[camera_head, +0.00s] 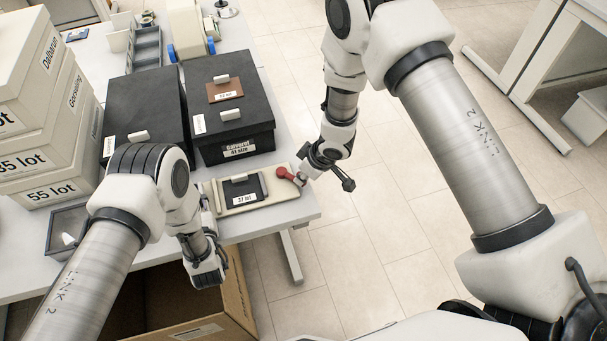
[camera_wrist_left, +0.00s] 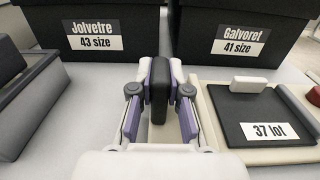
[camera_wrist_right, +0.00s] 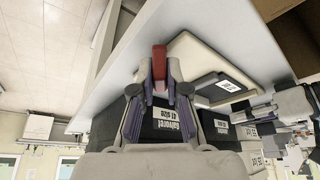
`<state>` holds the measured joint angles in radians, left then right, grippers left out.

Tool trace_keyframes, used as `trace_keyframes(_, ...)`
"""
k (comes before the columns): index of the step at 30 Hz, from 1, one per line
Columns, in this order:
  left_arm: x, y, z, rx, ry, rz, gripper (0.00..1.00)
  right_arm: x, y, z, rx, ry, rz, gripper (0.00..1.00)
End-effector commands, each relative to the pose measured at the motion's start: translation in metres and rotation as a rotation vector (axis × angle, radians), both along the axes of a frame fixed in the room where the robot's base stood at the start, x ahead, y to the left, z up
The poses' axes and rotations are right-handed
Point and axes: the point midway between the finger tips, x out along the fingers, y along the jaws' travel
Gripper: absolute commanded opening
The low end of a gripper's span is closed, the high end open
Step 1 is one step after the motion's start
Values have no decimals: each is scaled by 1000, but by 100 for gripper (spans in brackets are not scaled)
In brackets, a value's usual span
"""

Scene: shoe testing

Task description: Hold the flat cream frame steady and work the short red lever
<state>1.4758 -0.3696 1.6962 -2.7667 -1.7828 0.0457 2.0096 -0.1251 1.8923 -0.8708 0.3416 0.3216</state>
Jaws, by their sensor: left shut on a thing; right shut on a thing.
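The flat cream frame (camera_head: 285,191) lies near the table's front right corner, with a dark plate (camera_head: 243,187) labelled "37 lot" on it. The short red lever (camera_head: 287,174) is at its right end. My right gripper (camera_head: 298,178) is shut on the lever; the right wrist view shows the red lever (camera_wrist_right: 159,60) between the fingertips. My left gripper (camera_wrist_left: 159,92) is shut on a dark upright block (camera_wrist_left: 159,76) just beside the frame's left edge (camera_wrist_left: 203,92). I cannot tell whether this block is joined to the frame. In the head view its fingertips are mostly hidden.
Two black boxes (camera_head: 233,133) stand behind the frame. Cream boxes (camera_head: 45,150) are stacked at the left, near a small grey tray (camera_head: 62,235). An open cardboard box (camera_head: 235,290) is below the table's front edge.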

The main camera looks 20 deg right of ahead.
Motion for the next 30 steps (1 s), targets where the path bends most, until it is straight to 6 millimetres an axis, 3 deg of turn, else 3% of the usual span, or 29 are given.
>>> trace_keyframes(14,-1,0,-1,0,3,-1,0,-13,24,-1,-2,1,-372,0)
trace_keyframes(23,-1,0,-1,0,3,-1,0,-13,25,-1,0,0,-396,0)
trace_keyframes(24,-1,0,-1,0,3,-1,0,-13,25,-1,1,0,-396,21)
trace_keyframes(26,-1,0,-1,0,3,-1,0,-13,25,-1,1,0,-396,40)
trace_keyframes(30,-1,0,-1,0,3,-1,0,-13,24,0,1,0,-395,40)
